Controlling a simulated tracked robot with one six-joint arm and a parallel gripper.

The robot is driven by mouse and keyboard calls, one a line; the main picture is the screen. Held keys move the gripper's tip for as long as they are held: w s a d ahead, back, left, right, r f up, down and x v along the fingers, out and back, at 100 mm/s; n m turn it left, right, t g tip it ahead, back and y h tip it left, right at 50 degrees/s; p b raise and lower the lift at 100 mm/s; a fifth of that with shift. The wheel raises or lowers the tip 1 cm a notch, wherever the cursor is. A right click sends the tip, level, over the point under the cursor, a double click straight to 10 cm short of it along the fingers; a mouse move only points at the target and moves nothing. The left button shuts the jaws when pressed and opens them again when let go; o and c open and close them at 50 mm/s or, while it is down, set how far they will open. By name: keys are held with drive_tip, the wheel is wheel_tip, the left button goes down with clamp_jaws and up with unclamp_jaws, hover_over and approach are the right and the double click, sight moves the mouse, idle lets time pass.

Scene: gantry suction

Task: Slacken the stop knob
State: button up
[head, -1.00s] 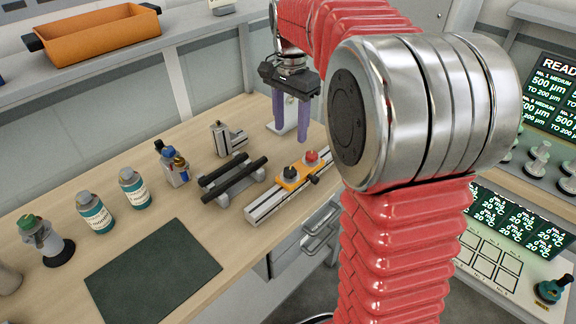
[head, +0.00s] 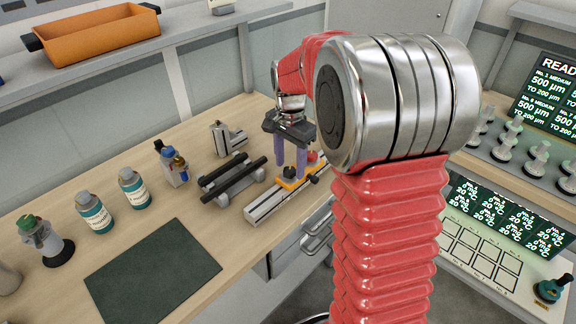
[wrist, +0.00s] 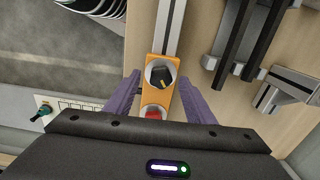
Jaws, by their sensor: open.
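An orange carriage (head: 292,184) sits on a grey slotted rail (head: 263,206) at the bench's front edge. On its top are a black knob (head: 289,172) and a red knob (head: 312,156); a second black knob (head: 315,179) sticks out of its front side. I cannot tell which is the stop knob. In the wrist view, the top black knob (wrist: 162,76) has a yellow mark, and the red knob (wrist: 153,112) is partly hidden by my gripper's body. My gripper (head: 291,169) is open, its purple fingers pointing down, either side of the top black knob in the picture, holding nothing.
A stand with two black bars (head: 234,178) is just left of the rail. A grey metal bracket (head: 228,139) stands behind it. Bottles stand farther left. A dark green mat (head: 153,270) lies bare at the front left.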

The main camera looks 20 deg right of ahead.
drive_tip(key=shift+f, duration=0.5)
drive_tip(key=c, duration=1)
drive_tip(key=shift+a, duration=0.25)
drive_tip(key=shift+c, duration=0.3)
drive_tip(key=shift+d, duration=0.2)
